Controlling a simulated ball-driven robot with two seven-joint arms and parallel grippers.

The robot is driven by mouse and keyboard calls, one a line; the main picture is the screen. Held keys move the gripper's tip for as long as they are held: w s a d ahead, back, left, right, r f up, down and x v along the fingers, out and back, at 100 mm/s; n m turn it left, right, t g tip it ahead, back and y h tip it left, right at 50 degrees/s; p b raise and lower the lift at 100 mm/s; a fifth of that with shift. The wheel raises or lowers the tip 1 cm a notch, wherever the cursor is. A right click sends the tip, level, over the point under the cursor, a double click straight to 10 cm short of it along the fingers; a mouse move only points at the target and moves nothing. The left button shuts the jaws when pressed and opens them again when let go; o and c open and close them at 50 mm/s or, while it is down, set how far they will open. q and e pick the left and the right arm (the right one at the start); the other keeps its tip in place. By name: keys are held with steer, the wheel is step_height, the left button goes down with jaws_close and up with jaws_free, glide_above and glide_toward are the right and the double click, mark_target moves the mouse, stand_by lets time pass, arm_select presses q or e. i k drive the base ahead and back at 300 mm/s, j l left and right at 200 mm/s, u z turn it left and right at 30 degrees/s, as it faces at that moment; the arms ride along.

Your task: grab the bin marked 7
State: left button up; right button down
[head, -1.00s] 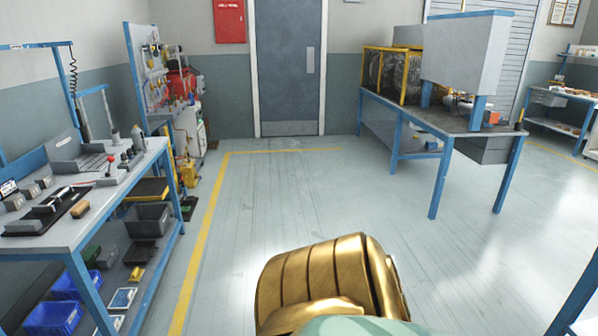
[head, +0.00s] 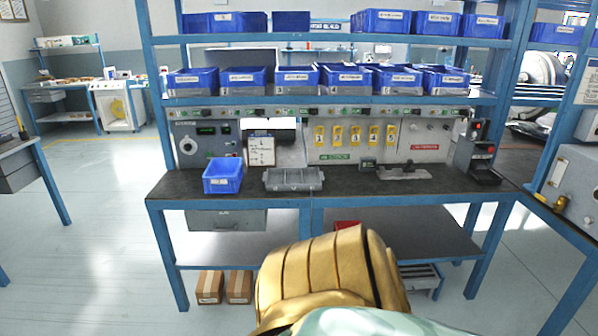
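Blue bins stand in a row on the middle shelf of the blue-framed bench, among them one at the left (head: 193,82), one in the middle (head: 297,80) and one at the right end (head: 442,80). More blue bins stand on the top shelf, including one at the left (head: 224,22) and one at the right (head: 387,22). Another blue bin (head: 222,176) sits on the dark worktop. Their white labels are too small to read surely, so I cannot tell which bin is marked 7. Neither of my grippers is in view.
Cardboard boxes (head: 210,287) stand on the floor under the bench at left. Another blue-framed bench adjoins at right. Open floor (head: 100,220) lies to the left.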

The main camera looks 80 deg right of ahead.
mark_target(224, 174)
steer(key=z, duration=2.15)
steer(key=i+z, duration=0.1)
steer(key=i, duration=0.2)
